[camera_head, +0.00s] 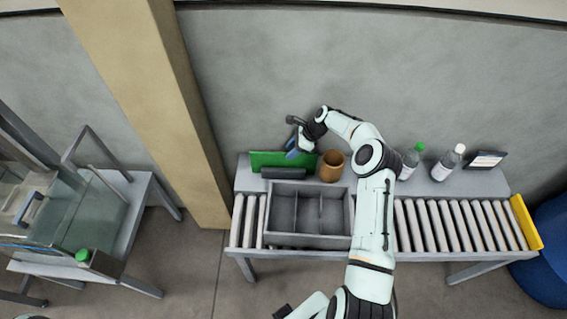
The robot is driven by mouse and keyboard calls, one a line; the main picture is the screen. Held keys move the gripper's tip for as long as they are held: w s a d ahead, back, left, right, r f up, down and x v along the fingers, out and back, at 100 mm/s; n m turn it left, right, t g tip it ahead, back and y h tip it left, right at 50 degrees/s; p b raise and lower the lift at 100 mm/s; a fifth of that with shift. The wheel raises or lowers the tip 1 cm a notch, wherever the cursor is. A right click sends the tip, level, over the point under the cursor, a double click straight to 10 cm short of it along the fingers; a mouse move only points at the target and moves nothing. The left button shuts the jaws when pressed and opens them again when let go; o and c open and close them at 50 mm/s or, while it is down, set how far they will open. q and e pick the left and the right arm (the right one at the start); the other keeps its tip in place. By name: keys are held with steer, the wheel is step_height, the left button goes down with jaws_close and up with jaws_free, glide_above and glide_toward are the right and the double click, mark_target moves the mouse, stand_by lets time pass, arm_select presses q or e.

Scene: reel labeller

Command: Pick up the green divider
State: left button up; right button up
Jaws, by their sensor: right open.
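The green divider (267,160) is a flat green panel standing on the back ledge of the roller table, at its left end. A dark block in front hides part of its lower edge. My left gripper is not in view.
A brown cup (332,166) stands close right of the gripper. A grey compartment tray (309,241) sits on the rollers in front. A green-capped bottle (411,161), a white-capped bottle (447,163) and a dark device (486,160) stand further right. The wall is behind.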

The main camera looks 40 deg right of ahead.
mark_target(286, 153)
steer(key=p+x, duration=0.1)
steer(key=x, duration=0.4)
steer(key=shift+w+a, duration=0.1)
steer(key=shift+w, duration=0.2)
steer(key=shift+s, duration=0.1)
jaws_close()
